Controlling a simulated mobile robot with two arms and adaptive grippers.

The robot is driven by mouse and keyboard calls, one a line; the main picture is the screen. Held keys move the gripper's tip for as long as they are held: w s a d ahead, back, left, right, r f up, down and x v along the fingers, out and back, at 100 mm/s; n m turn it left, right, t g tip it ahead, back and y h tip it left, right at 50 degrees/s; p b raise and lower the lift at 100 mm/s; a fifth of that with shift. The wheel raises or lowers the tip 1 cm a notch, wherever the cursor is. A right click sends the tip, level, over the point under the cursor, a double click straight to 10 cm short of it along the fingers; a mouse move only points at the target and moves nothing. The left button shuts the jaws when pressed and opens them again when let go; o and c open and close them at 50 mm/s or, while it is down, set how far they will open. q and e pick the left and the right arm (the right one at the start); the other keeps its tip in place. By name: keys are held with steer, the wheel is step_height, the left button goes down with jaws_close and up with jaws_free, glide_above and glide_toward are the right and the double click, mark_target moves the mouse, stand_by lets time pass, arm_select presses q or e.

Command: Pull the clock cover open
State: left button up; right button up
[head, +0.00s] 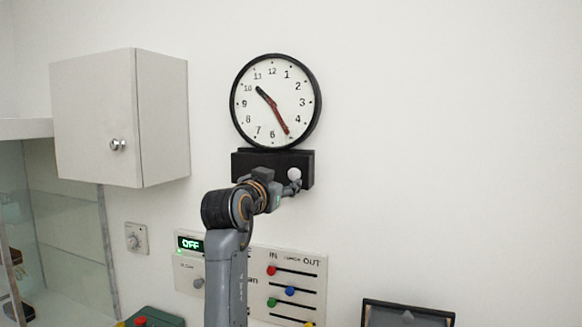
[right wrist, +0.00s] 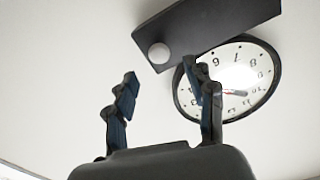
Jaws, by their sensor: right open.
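A round clock (head: 275,101) with a black rim and white face hangs on the wall; it also shows upside down in the right wrist view (right wrist: 243,72). Below it is a black rectangular cover (head: 245,162) with a white round knob (head: 294,174). In the right wrist view the cover (right wrist: 215,25) appears flat, with the knob (right wrist: 158,53) near one end. My right gripper (head: 291,187) is at the cover's lower right, by the knob. Its fingers (right wrist: 166,78) are spread, nothing between them; the knob appears beyond the fingertips. My left gripper is out of view.
A white wall cabinet (head: 95,120) with a round knob hangs at left. Below are a wall dial (head: 136,238), an OFF display (head: 190,244) and a slider panel (head: 300,264). A dark-framed object (head: 408,312) is at lower right. The wall right of the clock is bare.

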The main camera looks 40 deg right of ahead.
mark_target(293, 177)
steer(key=p+x, duration=0.2)
steer(key=x, duration=0.4)
steer(key=shift+d, duration=0.2)
steer(key=shift+w+d+p, duration=0.15)
steer(key=shift+p, duration=0.2)
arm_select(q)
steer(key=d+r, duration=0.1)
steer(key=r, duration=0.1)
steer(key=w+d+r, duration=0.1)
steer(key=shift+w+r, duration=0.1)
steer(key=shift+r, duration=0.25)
arm_select(e)
steer(key=shift+f, duration=0.1)
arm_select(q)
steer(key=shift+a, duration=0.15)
arm_select(e)
steer(key=shift+d, duration=0.1)
steer(key=shift+c, duration=0.2)
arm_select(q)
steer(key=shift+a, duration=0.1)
arm_select(e)
jaws_close()
